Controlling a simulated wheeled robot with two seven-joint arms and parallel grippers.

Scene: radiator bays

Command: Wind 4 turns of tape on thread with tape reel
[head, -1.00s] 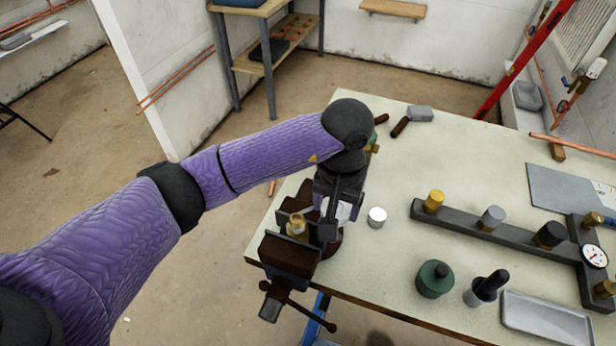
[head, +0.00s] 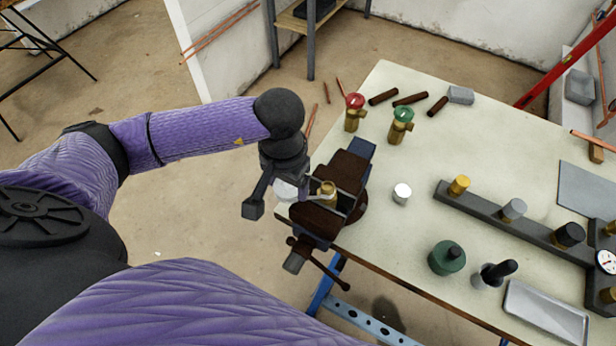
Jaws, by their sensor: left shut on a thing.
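My left gripper (head: 272,194) is shut on the white tape reel (head: 286,191), which is partly covered by the gripper. The reel is just left of an upright brass fitting (head: 328,190) clamped in the brown vise (head: 345,175) at the bench's left corner. I cannot tell whether the reel touches the fitting. The fitting's thread is too small to make out, and I see no clear tape on it. My right gripper is not in view.
Red-topped (head: 354,112) and green-topped (head: 401,126) brass valves stand behind the vise. A white-topped cylinder (head: 402,193) stands to its right. A dark rack (head: 510,222), green pot (head: 447,258) and grey tray (head: 545,312) occupy the right side. The vise handle (head: 320,262) sticks out in front.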

